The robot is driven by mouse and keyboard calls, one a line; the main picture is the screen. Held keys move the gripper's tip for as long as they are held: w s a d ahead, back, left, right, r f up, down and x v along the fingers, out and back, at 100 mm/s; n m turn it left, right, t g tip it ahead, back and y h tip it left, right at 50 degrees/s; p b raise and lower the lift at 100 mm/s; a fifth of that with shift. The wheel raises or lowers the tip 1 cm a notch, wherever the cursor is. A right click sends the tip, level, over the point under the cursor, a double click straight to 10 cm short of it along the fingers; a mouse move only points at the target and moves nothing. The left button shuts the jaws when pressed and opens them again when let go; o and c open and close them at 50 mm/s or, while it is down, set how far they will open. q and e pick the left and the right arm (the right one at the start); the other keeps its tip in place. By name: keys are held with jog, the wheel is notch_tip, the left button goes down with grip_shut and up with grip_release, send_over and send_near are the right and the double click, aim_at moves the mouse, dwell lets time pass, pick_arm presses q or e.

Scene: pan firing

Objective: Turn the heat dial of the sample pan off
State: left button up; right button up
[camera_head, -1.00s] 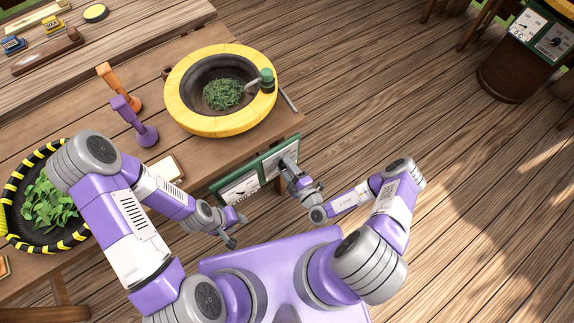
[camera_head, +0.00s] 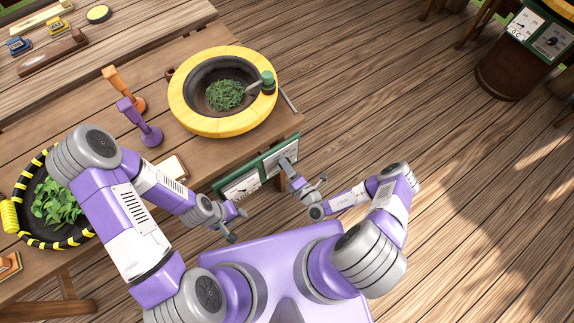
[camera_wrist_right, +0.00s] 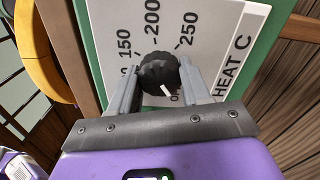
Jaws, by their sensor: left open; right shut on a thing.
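The black heat dial (camera_wrist_right: 158,73) sits on a white panel (camera_wrist_right: 112,20) marked "HEAT C" with numbers up to 250. Its white pointer mark faces the lower right, near a partly hidden label. My right gripper (camera_wrist_right: 159,78) is shut on the dial, one finger on each side. In the head view the right gripper (camera_head: 297,178) is at the green-framed panel (camera_head: 262,166) on the table's front side, and the dial is hidden there. The yellow-rimmed pan (camera_head: 190,118) with green leaves stands above that panel. My left gripper (camera_head: 237,220) is open and empty, left of the right one.
A striped-rim pan (camera_head: 62,241) of leaves is at the left. A purple tool (camera_head: 150,135) and an orange tool (camera_head: 137,103) stand beside the yellow-rimmed pan. Another control panel (camera_head: 551,42) is at the upper right. The wooden floor (camera_head: 400,100) at the right is clear.

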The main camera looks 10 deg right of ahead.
jog(key=shift+a+r, duration=0.1)
jog(key=shift+a, duration=0.05)
jog(key=o, duration=1.1)
jog(key=shift+c, duration=0.2)
jog(key=v, duration=0.7)
jog(key=shift+s+p, duration=0.25)
jog(key=shift+p, duration=0.05)
